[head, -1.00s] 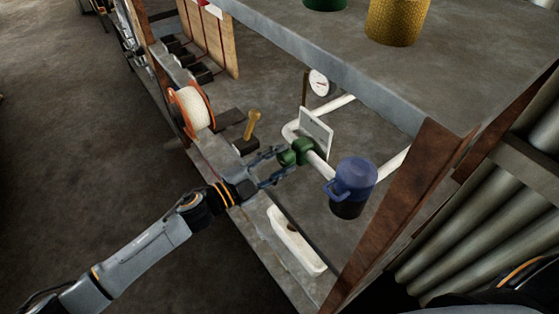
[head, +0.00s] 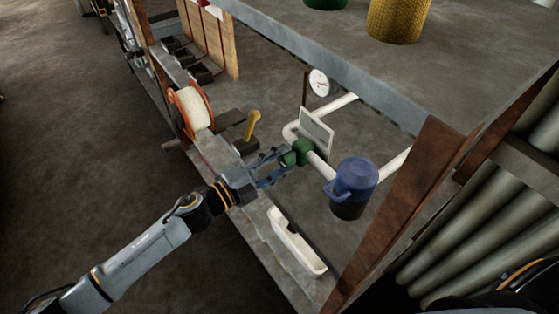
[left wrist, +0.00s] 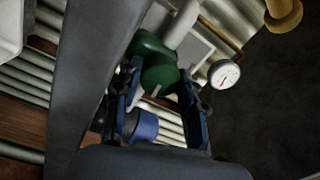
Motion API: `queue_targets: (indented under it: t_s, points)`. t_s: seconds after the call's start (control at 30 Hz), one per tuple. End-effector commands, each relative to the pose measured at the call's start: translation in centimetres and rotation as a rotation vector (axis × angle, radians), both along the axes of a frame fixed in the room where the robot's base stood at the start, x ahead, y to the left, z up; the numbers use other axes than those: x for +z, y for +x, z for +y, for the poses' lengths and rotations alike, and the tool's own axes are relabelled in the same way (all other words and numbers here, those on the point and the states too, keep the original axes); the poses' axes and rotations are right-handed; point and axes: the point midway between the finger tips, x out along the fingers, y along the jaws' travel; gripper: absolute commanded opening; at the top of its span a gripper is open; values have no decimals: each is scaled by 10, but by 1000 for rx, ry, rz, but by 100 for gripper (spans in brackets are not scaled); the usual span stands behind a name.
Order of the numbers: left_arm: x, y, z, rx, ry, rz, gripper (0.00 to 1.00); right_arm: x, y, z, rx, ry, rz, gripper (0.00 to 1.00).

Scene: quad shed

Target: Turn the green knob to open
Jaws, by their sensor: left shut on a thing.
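The green knob (head: 302,148) sits on a white pipe in front of a pale plate, under the upper shelf. In the left wrist view the green knob (left wrist: 152,62) is between and just beyond the fingertips. My left gripper (head: 280,160) reaches in from the left and is shut on the green knob; its fingers (left wrist: 162,85) lie on either side of it. The exact contact is partly hidden. My right gripper is not in view.
A blue mug-like container (head: 352,178) stands close right of the knob. A gauge (head: 318,83) is behind. A yellow handle (head: 252,124) and a rope spool (head: 192,107) are to the left. A white tray (head: 298,243) lies in front. The upper shelf (head: 330,60) overhangs.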

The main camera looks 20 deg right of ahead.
Motion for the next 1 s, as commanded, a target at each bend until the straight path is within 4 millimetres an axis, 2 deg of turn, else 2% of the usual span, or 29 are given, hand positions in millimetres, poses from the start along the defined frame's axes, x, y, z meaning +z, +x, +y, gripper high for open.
queue_targets:
  t_s: [0.07,0.1,0.17,0.2,0.83,1.0]
  points:
    - [-1,0,0,-1,1,3,9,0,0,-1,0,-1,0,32]
    - [-1,0,0,-1,1,3,49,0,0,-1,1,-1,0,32]
    - [-1,0,0,-1,1,3,61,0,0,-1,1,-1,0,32]
    - [-1,0,0,-1,1,3,64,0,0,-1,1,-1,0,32]
    - [-6,-2,1,0,5,9,64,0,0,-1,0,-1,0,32]
    - [-5,-2,1,-1,-24,93,64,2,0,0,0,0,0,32]
